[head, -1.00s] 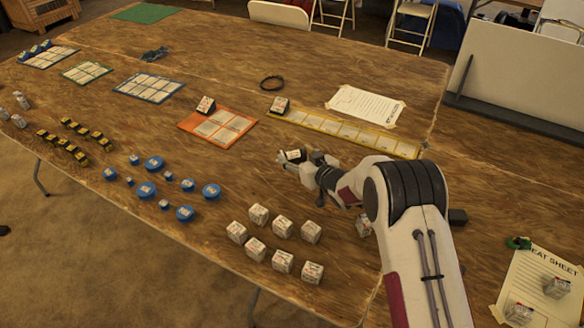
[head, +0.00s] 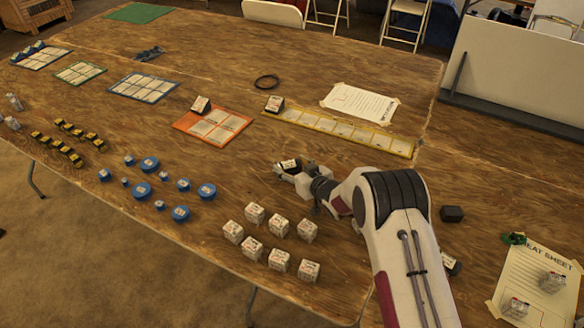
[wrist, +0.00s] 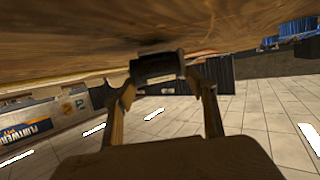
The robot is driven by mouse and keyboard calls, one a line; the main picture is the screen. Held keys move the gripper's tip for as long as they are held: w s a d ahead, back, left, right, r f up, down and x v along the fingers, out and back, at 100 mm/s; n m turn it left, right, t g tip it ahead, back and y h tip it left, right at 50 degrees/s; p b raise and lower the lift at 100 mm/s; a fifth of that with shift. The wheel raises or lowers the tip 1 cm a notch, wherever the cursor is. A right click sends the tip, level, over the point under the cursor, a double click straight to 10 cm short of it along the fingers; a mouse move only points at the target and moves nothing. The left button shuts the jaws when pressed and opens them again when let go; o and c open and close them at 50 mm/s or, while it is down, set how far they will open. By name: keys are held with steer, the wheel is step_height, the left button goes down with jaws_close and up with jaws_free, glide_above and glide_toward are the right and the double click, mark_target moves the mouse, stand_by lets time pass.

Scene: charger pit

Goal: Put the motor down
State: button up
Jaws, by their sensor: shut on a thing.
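My gripper (head: 291,168) is shut on the motor (wrist: 158,68), a short dark cylinder that spans both fingers in the wrist view. In the head view the motor (head: 291,164) shows as a small dark piece with a pale label at the tip of my gripper. It is over the bare middle of the table, above the white cubes in the picture. In the wrist view the tabletop (wrist: 90,35) is very close to the motor, with a dark shadow beside it. I cannot tell whether they touch.
White cubes (head: 279,260) stand in several below my gripper. Blue round parts (head: 142,191) and yellow-black parts (head: 72,150) lie to the left. An orange sheet (head: 185,124) and a yellow strip (head: 340,134) lie beyond. A black block (head: 452,214) is right of my arm. Bare wood surrounds my gripper.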

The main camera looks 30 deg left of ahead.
steer(key=shift+f, duration=0.35)
steer(key=shift+f, duration=0.15)
steer(key=o, duration=1.6)
steer(key=shift+c, duration=0.2)
steer(key=shift+d, duration=0.1)
steer(key=shift+v, duration=5.95)
